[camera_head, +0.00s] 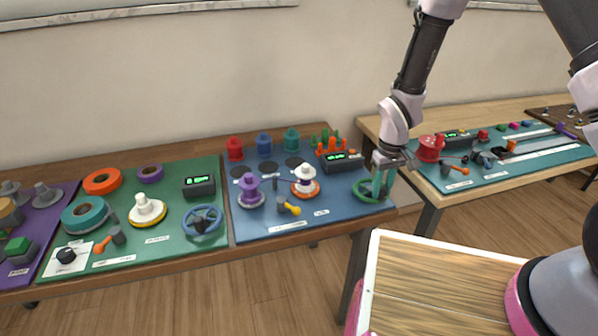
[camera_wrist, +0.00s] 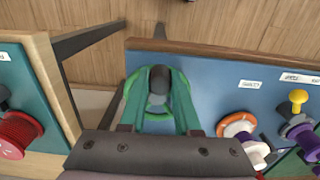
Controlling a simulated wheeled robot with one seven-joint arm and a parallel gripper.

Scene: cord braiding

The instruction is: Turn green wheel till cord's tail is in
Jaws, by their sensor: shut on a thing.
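The green wheel (camera_head: 359,190) lies at the right front corner of the blue mat (camera_head: 330,208). My gripper (camera_head: 381,184) points down over it, its teal fingers at the wheel. In the wrist view my gripper (camera_wrist: 158,88) has a finger on each side of the wheel's dark central part, shut on the wheel. The green rim (camera_wrist: 129,92) shows outside the fingers. A white spool (camera_head: 305,174) on an orange base and a purple spool (camera_head: 250,190) stand left of the wheel. I cannot make out the cord or its tail in either view.
A dark box with a lit display (camera_head: 342,162) stands behind the wheel. A yellow-knobbed crank (camera_head: 290,208) is near the front. Red, blue and teal spools line the back. A gap separates this table from the right table, which holds a red spool (camera_head: 430,148).

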